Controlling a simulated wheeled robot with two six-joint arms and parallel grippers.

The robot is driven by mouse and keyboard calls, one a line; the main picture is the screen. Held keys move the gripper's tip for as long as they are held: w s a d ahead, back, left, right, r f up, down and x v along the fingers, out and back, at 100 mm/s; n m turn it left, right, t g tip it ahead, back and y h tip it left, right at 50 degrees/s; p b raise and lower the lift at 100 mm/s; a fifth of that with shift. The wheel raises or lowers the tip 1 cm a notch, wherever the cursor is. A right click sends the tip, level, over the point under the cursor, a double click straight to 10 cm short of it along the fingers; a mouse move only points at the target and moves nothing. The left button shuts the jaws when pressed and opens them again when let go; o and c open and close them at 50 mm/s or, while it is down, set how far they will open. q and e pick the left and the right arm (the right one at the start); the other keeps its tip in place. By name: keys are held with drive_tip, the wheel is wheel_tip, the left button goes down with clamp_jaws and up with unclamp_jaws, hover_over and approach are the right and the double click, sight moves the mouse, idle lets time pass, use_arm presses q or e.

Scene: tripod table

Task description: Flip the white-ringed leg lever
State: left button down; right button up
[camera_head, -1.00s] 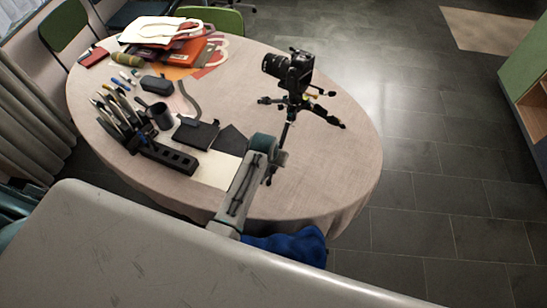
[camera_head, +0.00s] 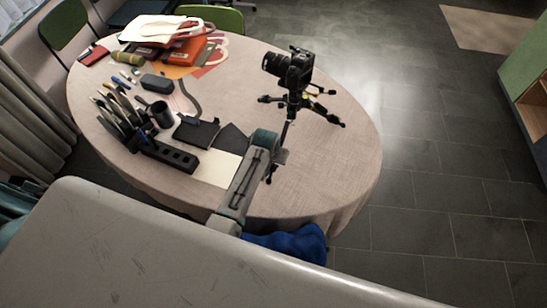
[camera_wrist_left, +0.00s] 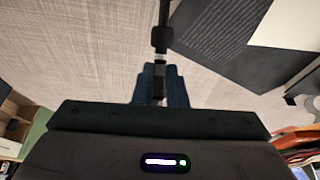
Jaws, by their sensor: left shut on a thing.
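A black camera (camera_head: 290,68) stands on a small black tripod (camera_head: 290,112) on the oval table (camera_head: 230,90). One tripod leg reaches toward me, and its far part is partly hidden by my arm. In the left wrist view this leg (camera_wrist_left: 163,15) runs down from the top, with a dark block (camera_wrist_left: 161,39) and a pale ring (camera_wrist_left: 160,57) just beyond my fingertips. My left gripper (camera_wrist_left: 160,82) is shut on the dark part of the leg at this ring. I cannot tell the lever's exact position. In the head view the fingers are mostly hidden. My right gripper is not in view.
On the left of the table are a dark mug (camera_head: 161,114), a black slotted block (camera_head: 170,155), upright pens, dark cloth pieces and a white sheet (camera_head: 216,168). Bags lie at the back. Blue fabric (camera_head: 290,245) is below the near edge. The table around the tripod is clear.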

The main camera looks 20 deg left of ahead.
use_arm(q)
drive_tip(key=g, duration=0.1)
drive_tip(key=r+g, duration=0.1)
drive_tip(key=g, duration=0.1)
drive_tip(key=shift+w+r, duration=0.1)
drive_tip(key=shift+w, duration=0.2)
drive_tip(key=shift+w+r+g, duration=0.15)
drive_tip(key=shift+r+g, duration=0.05)
drive_tip(key=shift+g, duration=0.65)
drive_tip(key=shift+w+r+g, duration=0.1)
drive_tip(key=shift+r+g, duration=0.1)
drive_tip(key=shift+g, duration=0.65)
drive_tip(key=c, duration=1.5)
unclamp_jaws()
drive_tip(key=shift+o, duration=0.2)
drive_tip(key=b+v, duration=0.1)
drive_tip(key=v, duration=1)
drive_tip(key=shift+d, duration=0.2)
drive_tip(key=shift+f, duration=0.1)
